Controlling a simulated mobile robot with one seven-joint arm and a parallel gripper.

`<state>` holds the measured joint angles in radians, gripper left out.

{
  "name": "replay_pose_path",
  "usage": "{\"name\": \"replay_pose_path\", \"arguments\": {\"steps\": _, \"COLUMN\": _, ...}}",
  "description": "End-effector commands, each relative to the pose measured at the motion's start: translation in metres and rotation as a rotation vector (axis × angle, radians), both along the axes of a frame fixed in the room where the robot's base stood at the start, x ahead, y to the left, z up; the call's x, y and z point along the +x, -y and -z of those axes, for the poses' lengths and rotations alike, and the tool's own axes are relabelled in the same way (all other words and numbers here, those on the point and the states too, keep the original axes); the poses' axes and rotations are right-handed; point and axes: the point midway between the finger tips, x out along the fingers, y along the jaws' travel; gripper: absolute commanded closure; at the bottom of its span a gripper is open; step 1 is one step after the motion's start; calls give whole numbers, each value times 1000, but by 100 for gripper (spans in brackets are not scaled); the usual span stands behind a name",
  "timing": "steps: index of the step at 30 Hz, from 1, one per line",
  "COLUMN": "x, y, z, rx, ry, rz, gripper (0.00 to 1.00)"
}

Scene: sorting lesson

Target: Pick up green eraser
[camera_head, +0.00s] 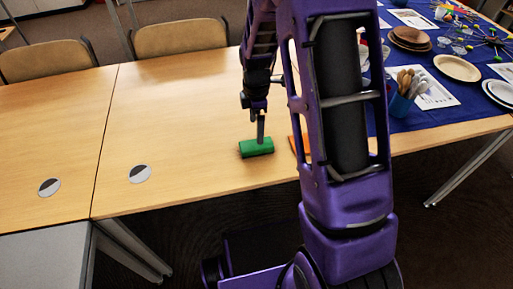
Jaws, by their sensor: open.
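The green eraser (256,148) is a small green block lying on the light wooden table (190,115), near its front edge. My gripper (261,138) points down directly above the eraser, with a fingertip at or very near its top. The gripper is open. I cannot tell from this view whether the fingers straddle the eraser or touch it. The far finger is not clearly seen.
An orange object (293,144) lies just right of the eraser, partly hidden by my purple arm. Two round discs (140,174) lie to the left. A blue cloth (400,122) with plates and a utensil cup (401,105) covers the right side. Chairs stand behind.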

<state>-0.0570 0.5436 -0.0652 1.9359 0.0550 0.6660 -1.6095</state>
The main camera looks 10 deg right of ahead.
Motion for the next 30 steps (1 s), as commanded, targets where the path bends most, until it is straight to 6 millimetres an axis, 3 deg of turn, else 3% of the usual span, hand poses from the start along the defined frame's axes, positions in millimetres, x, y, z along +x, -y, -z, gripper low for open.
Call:
{"name": "replay_pose_path", "arguments": {"steps": 3, "x": 0, "y": 0, "z": 19, "rx": 0, "ry": -2, "rz": 0, "gripper": 0}}
{"name": "replay_pose_path", "arguments": {"steps": 10, "x": 0, "y": 0, "z": 34, "rx": -1, "ry": -1, "rz": 0, "gripper": 0}}
{"name": "replay_pose_path", "arguments": {"steps": 18, "x": 0, "y": 0, "z": 72, "rx": -1, "ry": 0, "rz": 0, "gripper": 0}}
{"name": "replay_pose_path", "arguments": {"steps": 27, "x": 0, "y": 0, "z": 78, "rx": -1, "ry": 3, "rz": 0, "gripper": 0}}
{"name": "replay_pose_path", "arguments": {"steps": 30, "x": 0, "y": 0, "z": 78, "rx": 0, "ry": 3, "rz": 0, "gripper": 14}}
